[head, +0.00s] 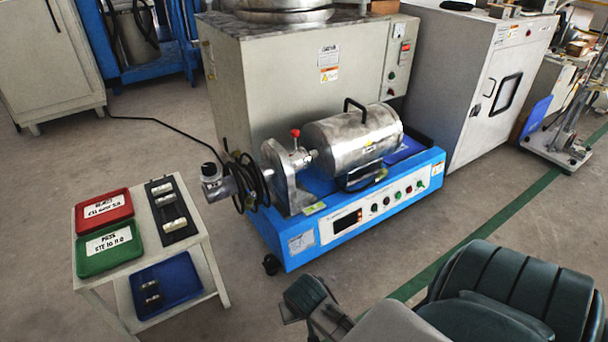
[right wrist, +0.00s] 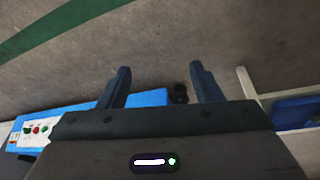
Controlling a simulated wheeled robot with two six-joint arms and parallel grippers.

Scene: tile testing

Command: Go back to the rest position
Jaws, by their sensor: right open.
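My right arm reaches in from the lower right in the head view, with its gripper end low beside the blue-based machine (head: 300,245). In the right wrist view my right gripper (right wrist: 160,72) is open, its two dark fingers well apart with nothing between them. Beyond the fingers is bare floor, with part of the machine's blue base (right wrist: 85,117) at the left. My left gripper is not in view.
A small table (head: 205,250) at the left carries a red tray (head: 120,194), a green tray (head: 88,262), a black holder (head: 157,188) with light pieces, and a blue tray (head: 190,268) with dark pieces. A large cabinet (head: 265,85) stands behind the machine. The floor in front is clear.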

